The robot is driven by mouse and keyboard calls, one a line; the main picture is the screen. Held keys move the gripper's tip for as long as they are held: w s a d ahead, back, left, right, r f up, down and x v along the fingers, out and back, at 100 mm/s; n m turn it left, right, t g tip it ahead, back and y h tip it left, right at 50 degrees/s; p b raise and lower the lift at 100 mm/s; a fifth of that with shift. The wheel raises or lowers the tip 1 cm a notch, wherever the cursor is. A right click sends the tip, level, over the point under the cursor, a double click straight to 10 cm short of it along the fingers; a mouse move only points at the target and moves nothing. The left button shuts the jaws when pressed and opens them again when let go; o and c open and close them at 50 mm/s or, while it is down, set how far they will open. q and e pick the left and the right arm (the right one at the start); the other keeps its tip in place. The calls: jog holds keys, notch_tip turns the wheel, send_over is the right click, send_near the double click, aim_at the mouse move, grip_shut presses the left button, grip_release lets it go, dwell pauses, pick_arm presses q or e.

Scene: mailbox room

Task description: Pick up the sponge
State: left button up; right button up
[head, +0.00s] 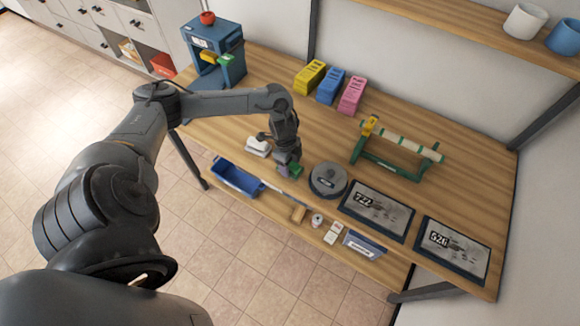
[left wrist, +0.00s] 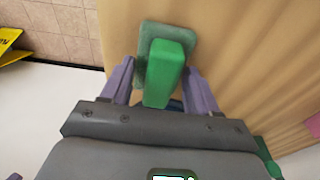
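The sponge appears to be the green block (left wrist: 166,72) on a wider, duller green base (left wrist: 149,38) in the left wrist view. In the head view a small green piece of it (head: 296,171) shows at the table's near edge, partly hidden by my gripper. My left gripper (head: 287,168) is down at it, pointing at the table. In the left wrist view its purple fingers (left wrist: 160,68) are spread, one on each side of the green block. A gap shows on the left side; on the right I cannot tell whether the finger touches.
A white object (head: 257,146) stands left of the gripper, a round grey device (head: 327,180) close on its right. Two dark-framed tablets (head: 378,209) lie farther right. A green stand with a roller (head: 398,148) is behind them. A lower shelf holds a blue bin (head: 236,178).

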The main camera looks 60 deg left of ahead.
pick_arm(q)
jog(key=c, duration=0.4)
jog(key=shift+r, duration=0.8)
notch_tip(320, 180, up, 3)
jog(key=shift+f, duration=0.2)
jog(key=d+r+p, duration=0.2)
jog(key=d+r, duration=0.1)
jog(key=d, duration=0.2)
jog(key=w+d+r+p, duration=0.1)
jog(key=d+r+p, duration=0.1)
jog(key=d+r, duration=0.2)
jog(key=d, duration=0.2)
jog(key=shift+w+d, duration=0.3)
jog(key=shift+f, duration=0.1)
